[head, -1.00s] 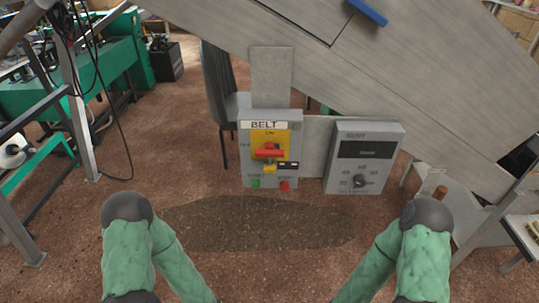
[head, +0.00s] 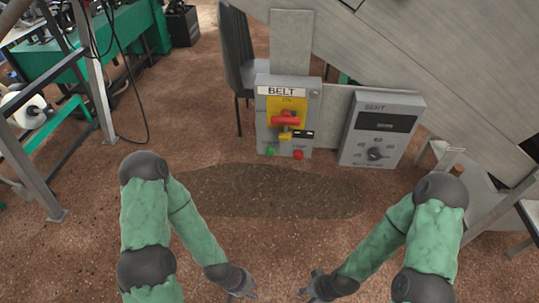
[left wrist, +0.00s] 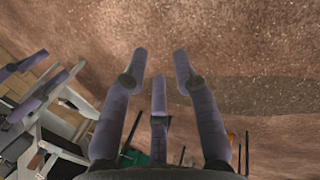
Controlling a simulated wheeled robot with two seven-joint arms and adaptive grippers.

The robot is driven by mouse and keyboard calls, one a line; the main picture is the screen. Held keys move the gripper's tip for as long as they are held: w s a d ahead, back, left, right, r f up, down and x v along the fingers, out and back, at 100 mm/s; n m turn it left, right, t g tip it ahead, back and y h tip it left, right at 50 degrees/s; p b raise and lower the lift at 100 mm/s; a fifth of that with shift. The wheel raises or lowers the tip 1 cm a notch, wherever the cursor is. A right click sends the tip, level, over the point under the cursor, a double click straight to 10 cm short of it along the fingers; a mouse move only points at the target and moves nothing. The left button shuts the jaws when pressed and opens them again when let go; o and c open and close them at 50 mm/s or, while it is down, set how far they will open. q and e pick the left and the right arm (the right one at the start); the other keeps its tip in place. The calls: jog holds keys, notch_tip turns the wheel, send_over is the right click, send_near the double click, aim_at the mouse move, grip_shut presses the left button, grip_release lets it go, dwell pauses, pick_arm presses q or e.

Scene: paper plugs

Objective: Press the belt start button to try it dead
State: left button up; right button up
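The belt control box (head: 262,135) is a grey panel labelled BELT, mounted on a grey post ahead of me. A green button (head: 270,151) sits at its lower left and a red button (head: 298,155) at its lower right. A red rotary handle (head: 286,119) lies across its yellow plate, with a yellow piece (head: 285,135) and a dark tag (head: 304,134) below. My left gripper (head: 246,292) is low in front of the box, apart from it. In the left wrist view its fingers (left wrist: 159,62) are spread and empty. My right gripper (head: 309,284) is low too; its fingers are too small to read.
A second grey box (head: 350,146) with a dark display and a knob (head: 376,154) stands right of the belt box. A sloping grey metal panel (head: 400,50) rises above. A grey chair (head: 238,50) is behind left. The brown floor (head: 225,235) in front is clear.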

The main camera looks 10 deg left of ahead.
pick_arm(q)
grip_shut()
dwell(0.4)
dwell(0.6)
jog(key=w+r+t, duration=0.5)
jog(key=w+r, duration=0.6)
jog(key=w, duration=0.5)
jog(key=w+d+r+t, duration=0.1)
jog(key=w+r+t, duration=0.1)
jog(key=w+r, duration=0.3)
jog(key=w+d+r+t+h+b, duration=0.1)
jog(key=w+r, duration=0.3)
jog(key=r, duration=0.8)
jog(key=shift+w+t+b, duration=0.3)
jog(key=shift+w+t, duration=0.1)
jog(key=shift+w, duration=0.1)
